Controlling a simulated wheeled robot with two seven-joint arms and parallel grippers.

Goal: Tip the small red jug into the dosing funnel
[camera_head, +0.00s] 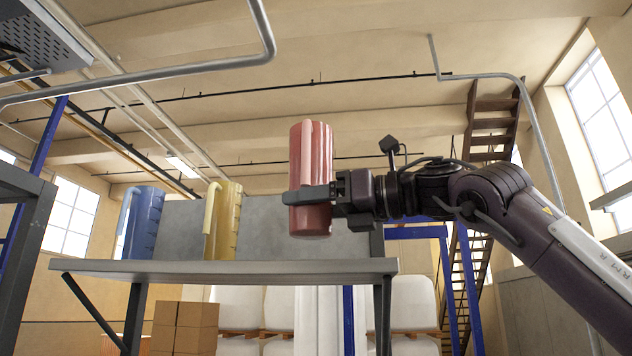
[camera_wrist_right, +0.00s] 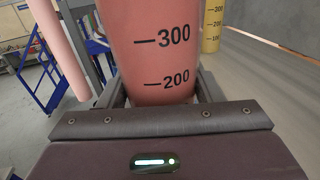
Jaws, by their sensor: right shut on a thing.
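The small red jug (camera_head: 311,165) is upright in the head view, with its pink handle towards me. My right gripper (camera_head: 312,195) is shut around the jug's lower body, and its arm comes in from the right. The jug is in front of the shelf's right part; its base appears above the shelf surface. In the right wrist view the jug (camera_wrist_right: 158,55) stands between the fingers, with the marks 300 and 200 facing the camera. I cannot see its contents. The dosing funnel is not recognisable in either view. My left gripper is not in view.
A grey shelf (camera_head: 230,268) holds a blue jug (camera_head: 145,222) at left and a yellow jug (camera_head: 225,220) in the middle. A grey back panel (camera_head: 270,235) rises behind them. Cardboard boxes (camera_head: 183,328) stand below. A metal pipe (camera_head: 180,74) crosses the upper left.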

